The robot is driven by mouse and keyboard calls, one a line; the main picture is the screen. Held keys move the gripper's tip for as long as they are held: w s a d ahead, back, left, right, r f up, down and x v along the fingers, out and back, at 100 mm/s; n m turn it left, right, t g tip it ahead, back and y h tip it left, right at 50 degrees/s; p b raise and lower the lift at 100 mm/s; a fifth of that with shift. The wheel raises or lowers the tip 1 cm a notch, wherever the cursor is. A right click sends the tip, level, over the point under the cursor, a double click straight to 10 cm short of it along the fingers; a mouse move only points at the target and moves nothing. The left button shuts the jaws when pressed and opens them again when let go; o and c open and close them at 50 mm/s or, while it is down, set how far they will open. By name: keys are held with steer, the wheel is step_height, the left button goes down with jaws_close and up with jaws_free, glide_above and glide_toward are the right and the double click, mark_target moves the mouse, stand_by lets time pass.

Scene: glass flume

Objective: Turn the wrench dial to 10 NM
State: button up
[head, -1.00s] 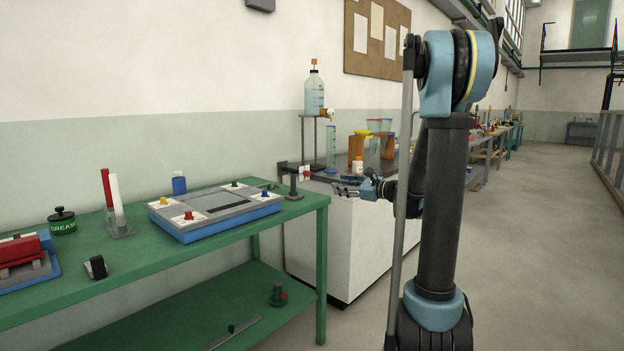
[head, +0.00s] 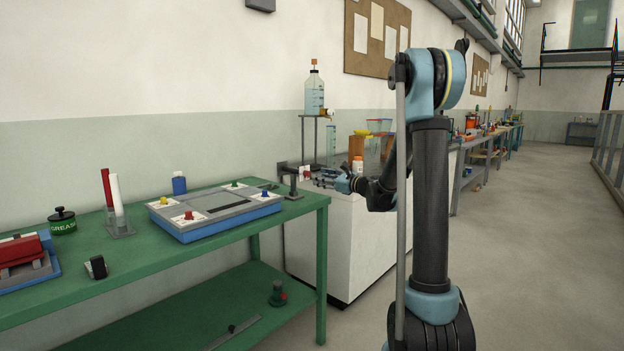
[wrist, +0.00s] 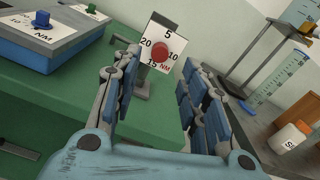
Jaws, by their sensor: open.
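A white dial card with a red knob (wrist: 161,53) faces my wrist camera on a dark post (wrist: 142,88). The way the knob points is too small to tell. In the head view the card (head: 305,173) stands at the green table's right end. My gripper (wrist: 163,65) is open and empty, its fingers on either side of the dial in the picture, apparently short of the knob. In the head view my gripper (head: 326,180) is just right of the card.
A blue-grey case (head: 215,211) with several coloured knobs lies on the green table (head: 130,250). To the right, a white-sided bench (head: 325,245) holds a white bottle with an orange cap (head: 357,166), also in the wrist view (wrist: 288,138), and a stand with a cylinder.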

mark_target(309, 174)
steer(key=shift+x, duration=3.05)
jaws_close()
